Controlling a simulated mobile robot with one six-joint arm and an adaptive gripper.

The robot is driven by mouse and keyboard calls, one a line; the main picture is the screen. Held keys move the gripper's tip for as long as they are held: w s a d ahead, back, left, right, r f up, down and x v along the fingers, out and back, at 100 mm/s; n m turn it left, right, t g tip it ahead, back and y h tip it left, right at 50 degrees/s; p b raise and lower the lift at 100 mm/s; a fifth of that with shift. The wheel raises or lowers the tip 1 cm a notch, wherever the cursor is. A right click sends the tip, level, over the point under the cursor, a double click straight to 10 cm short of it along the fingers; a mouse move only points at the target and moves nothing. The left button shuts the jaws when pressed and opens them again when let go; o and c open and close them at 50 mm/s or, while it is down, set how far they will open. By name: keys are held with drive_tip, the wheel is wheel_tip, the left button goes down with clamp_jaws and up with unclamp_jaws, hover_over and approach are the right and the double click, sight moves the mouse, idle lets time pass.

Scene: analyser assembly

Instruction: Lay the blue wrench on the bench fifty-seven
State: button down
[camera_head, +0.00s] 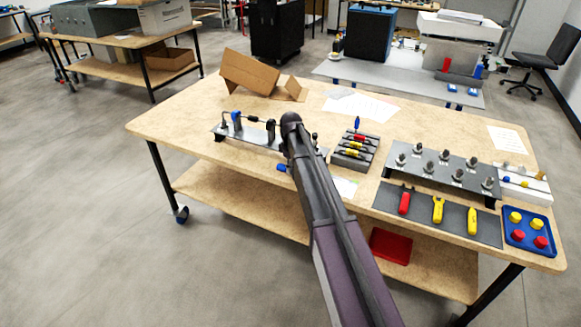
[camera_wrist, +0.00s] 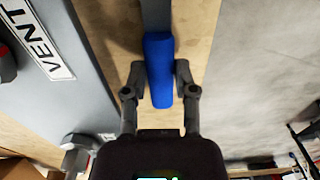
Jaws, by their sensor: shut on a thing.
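The blue wrench (camera_wrist: 160,62) shows in the wrist view as a thick blue handle with a grey shank running up out of the frame. My gripper (camera_wrist: 158,80) is shut on the blue handle, one finger on each side. In the head view, a small blue end (camera_head: 282,168) shows beside my arm near the bench's front edge; my arm hides the rest and the gripper. The wooden bench (camera_head: 175,120) lies below. I cannot tell whether the wrench touches it. No bench number is readable.
A grey plate with fittings (camera_head: 262,141) stands beside my arm; in the wrist view a plate bears the label VENT (camera_wrist: 38,45). A tool rack (camera_head: 355,152), a fitting stand (camera_head: 440,175), a tool mat (camera_head: 420,222) and a blue tray (camera_head: 527,240) fill the right. The left end is bare.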

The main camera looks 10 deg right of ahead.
drive_tip(key=shift+f, duration=0.15)
drive_tip(key=shift+c, duration=1.7)
unclamp_jaws()
drive_tip(key=shift+w, duration=0.1)
